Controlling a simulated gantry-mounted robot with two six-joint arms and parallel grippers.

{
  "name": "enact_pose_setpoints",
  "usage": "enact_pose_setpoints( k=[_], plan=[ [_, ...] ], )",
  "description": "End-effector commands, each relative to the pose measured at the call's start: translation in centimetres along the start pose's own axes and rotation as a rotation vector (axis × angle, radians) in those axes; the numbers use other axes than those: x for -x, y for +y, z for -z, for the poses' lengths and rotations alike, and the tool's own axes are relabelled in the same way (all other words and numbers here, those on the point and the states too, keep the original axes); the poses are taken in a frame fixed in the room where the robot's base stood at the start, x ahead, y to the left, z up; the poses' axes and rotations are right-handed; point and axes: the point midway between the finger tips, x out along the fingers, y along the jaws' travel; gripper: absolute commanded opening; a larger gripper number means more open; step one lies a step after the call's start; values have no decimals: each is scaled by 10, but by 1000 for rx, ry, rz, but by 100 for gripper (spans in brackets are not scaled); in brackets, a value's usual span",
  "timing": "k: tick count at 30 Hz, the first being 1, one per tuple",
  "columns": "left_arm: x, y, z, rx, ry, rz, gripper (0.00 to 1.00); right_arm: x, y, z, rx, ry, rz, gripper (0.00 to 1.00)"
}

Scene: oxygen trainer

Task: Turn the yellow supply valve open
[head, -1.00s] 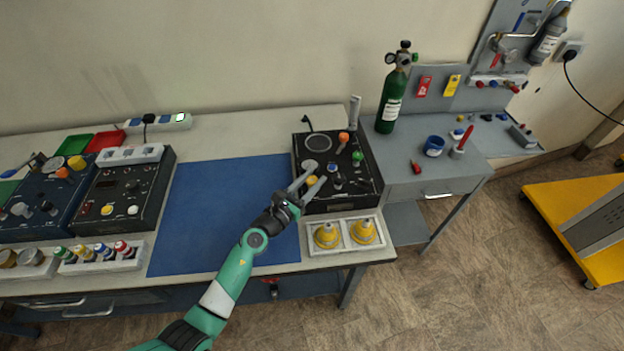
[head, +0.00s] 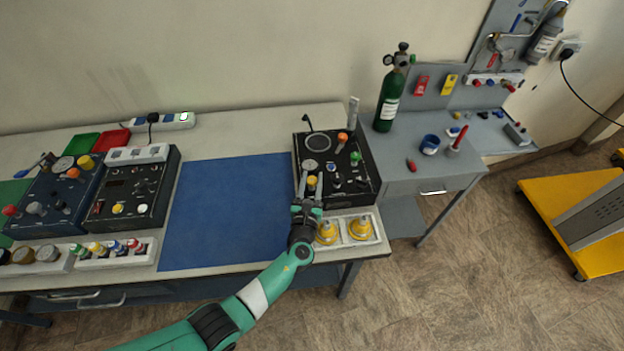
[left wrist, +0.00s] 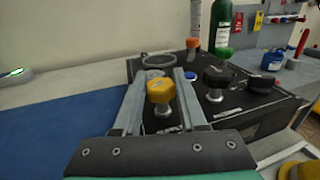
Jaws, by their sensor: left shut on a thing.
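The black oxygen trainer panel (head: 362,197) stands at the right end of the bench. The yellow supply valve (head: 312,181) is a small knob on its near left part. In the left wrist view the yellow valve (left wrist: 160,91) stands upright on its stem between the two fingers. My left gripper (head: 311,184) is shut on the yellow valve, with one finger on each side. Its fingertips also show in the left wrist view (left wrist: 165,78). My right gripper is in neither view.
Orange (head: 342,138), green (head: 356,157) and black knobs are close by on the panel. A white tray with two yellow domed parts (head: 360,228) sits in front of it. The blue mat (head: 225,210) to the left is clear. A green cylinder (head: 390,100) stands behind to the right.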

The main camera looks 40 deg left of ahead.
Motion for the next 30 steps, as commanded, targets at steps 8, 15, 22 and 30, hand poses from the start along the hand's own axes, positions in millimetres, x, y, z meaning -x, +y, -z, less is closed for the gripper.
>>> enact_pose_setpoints(
  k=[8, 15, 22, 30],
  plan=[
    [0, 0, 0, -1, 1, -17, 0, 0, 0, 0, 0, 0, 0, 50],
    [0, 0, 0, -1, 1, -16, 50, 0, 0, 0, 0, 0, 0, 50],
    [0, 0, 0, -1, 1, -15, 71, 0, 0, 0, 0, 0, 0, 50],
    [8, -1, -1, -1, 2, -14, 71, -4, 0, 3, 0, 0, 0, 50]
  ],
)
